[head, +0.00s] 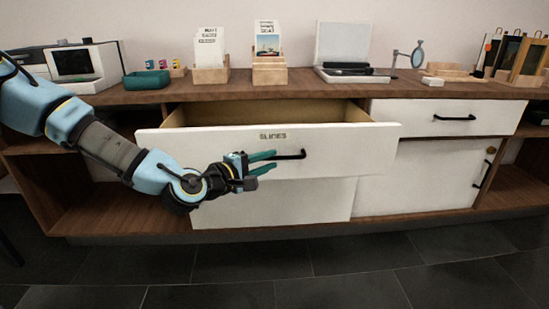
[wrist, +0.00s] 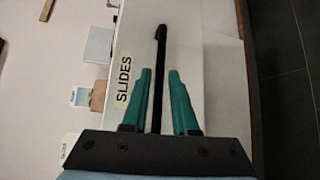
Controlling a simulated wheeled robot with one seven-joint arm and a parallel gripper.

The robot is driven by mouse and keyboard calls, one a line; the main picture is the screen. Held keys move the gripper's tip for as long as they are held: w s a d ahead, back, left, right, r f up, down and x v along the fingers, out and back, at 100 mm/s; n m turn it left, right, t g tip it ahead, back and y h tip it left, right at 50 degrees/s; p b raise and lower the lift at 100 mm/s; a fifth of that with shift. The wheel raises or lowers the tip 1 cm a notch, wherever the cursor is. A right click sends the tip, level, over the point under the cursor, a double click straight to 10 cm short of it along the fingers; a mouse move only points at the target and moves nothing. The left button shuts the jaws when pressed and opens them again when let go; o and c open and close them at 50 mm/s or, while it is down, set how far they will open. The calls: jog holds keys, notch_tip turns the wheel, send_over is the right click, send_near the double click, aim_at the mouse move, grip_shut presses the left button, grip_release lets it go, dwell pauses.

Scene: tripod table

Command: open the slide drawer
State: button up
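The slide drawer (head: 352,150) has a white front marked "SLIDES" and stands pulled out from the cabinet, its wooden inside showing in the head view. Its black bar handle (head: 293,155) sits at the middle of the front. My gripper (head: 274,162) is in front of the drawer at the handle's left end. In the wrist view, the green fingers of my gripper (wrist: 160,72) are spread on both sides of the handle (wrist: 160,45), with gaps beside it. The "SLIDES" label (wrist: 123,79) lies left of the fingers there.
The wooden cabinet top (head: 330,87) carries card holders (head: 210,70), a green tray (head: 147,79), an open box (head: 345,50) and a magnifier (head: 416,55). A closed drawer (head: 425,115) and a cupboard door (head: 425,180) are on the right. The dark tiled floor (head: 300,260) in front is clear.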

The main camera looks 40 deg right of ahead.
jog(key=a+r, duration=0.1)
jog(key=a, duration=0.6)
jog(key=shift+s+a+p, duration=0.3)
jog(key=shift+s+p, duration=0.05)
jog(key=w+a+f+m+y, duration=0.5)
jog(key=a+f+y, duration=0.3)
jog(key=a+f, duration=0.35)
jog(key=w+a+r+t+y, duration=0.1)
jog(key=w+a+y, duration=0.2)
jog(key=a, duration=0.6)
jog(key=w+a+r+y, duration=0.2)
jog(key=w+a+y, duration=0.1)
jog(key=a, duration=0.6)
jog(key=s+a+r+n+y, duration=0.1)
jog(key=s+a+r+y, duration=0.1)
jog(key=a+r, duration=0.75)
jog(key=w+p+v, duration=0.2)
jog(key=p+v, duration=0.9)
jog(key=p, duration=0.1)
jog(key=w+a+r+p+v, duration=0.1)
jog(key=w+p+v, duration=0.1)
jog(key=p+v, duration=1)
jog(key=shift+g+p, duration=0.4)
jog(key=shift+p, duration=0.05)
